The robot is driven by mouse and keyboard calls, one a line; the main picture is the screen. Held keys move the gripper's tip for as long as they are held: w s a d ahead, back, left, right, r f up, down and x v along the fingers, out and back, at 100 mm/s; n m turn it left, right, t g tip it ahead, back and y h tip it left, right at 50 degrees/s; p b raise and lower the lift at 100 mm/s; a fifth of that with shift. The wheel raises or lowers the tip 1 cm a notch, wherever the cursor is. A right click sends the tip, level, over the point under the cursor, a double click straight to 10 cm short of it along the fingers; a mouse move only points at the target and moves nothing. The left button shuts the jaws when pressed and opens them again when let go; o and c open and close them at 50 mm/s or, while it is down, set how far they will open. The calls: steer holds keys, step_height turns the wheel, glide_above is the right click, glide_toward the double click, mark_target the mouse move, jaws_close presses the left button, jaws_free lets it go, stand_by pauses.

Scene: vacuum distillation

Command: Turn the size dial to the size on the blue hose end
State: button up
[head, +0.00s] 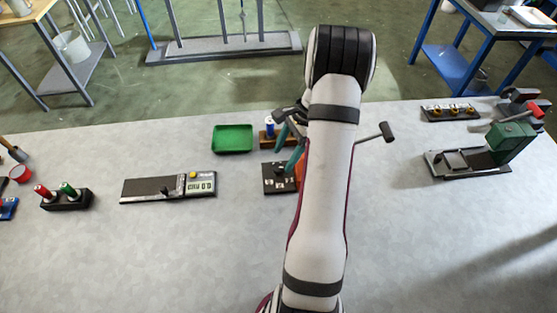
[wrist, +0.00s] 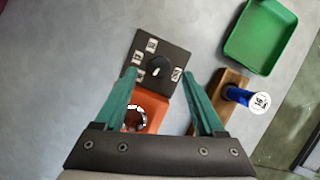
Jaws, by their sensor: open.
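The size dial is a black plate (wrist: 178,53) with a dark knob (wrist: 157,68) and several white size labels around it; the plate also shows in the head view (head: 273,185). The knob carries a white mark. The blue hose end (wrist: 236,95) lies on a wooden block to the right of the dial; its white face (wrist: 259,103) bears a number too small to read surely. My gripper (wrist: 158,74) is open and empty, its teal fingers on either side of the knob in the wrist view. Height above the plate cannot be told. In the head view my arm partly hides this area.
An orange part (wrist: 152,107) with a round opening adjoins the dial plate. A wooden block (wrist: 219,82) and a green tray (head: 232,139) stand close by. A black device with a display (head: 168,187) lies left; a green-headed machine (head: 510,135) stands right.

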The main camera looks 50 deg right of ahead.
mark_target(278, 167)
steer(key=shift+x, duration=1.85)
jaws_close()
